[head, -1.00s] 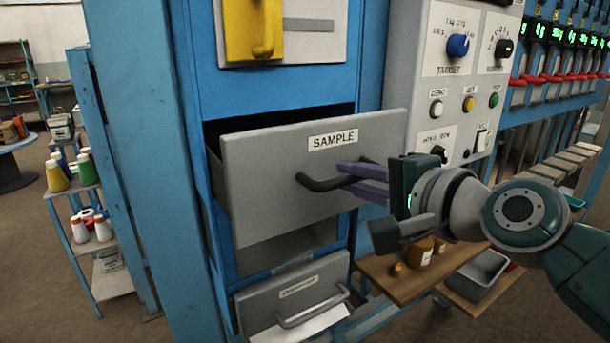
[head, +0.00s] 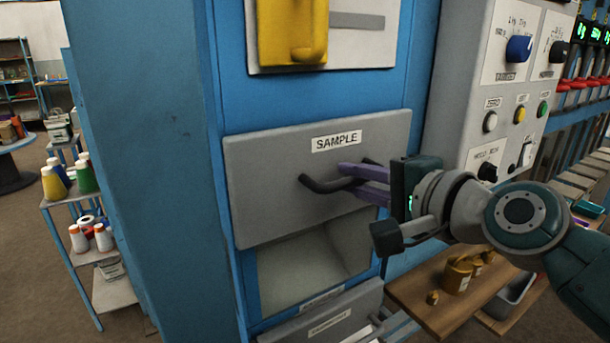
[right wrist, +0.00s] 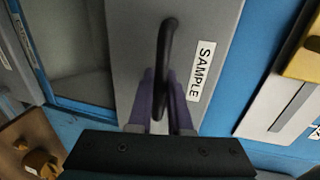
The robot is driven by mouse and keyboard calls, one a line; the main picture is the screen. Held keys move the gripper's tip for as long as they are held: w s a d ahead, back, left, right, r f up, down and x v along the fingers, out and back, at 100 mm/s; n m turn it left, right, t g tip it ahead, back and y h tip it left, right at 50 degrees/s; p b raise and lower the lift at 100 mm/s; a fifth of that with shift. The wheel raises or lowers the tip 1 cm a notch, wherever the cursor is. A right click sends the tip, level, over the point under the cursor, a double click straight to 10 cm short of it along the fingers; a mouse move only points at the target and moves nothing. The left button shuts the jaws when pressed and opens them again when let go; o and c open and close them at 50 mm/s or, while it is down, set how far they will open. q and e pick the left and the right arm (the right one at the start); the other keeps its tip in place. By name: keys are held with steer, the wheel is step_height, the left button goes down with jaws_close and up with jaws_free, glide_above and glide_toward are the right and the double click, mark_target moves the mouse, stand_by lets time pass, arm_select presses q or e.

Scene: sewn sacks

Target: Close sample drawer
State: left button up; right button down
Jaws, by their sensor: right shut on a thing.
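The sample drawer (head: 270,210) has a grey front with a "SAMPLE" label and a dark bar handle (head: 322,185). The right wrist view also shows the fingers (right wrist: 160,100) on either side of the dark handle (right wrist: 166,60), beside the label. My left gripper is not in view.
Below the drawer are an open grey recess (head: 310,268) and another labelled drawer (head: 325,328). A control panel with knobs (head: 518,48) stands to the right. A wooden shelf (head: 450,305) with yellow weights is below my right arm. A yellow handle (head: 292,30) is above.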

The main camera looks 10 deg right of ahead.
steer(key=c, duration=0.8)
jaws_free()
steer(key=shift+c, duration=0.2)
steer(key=v, duration=1)
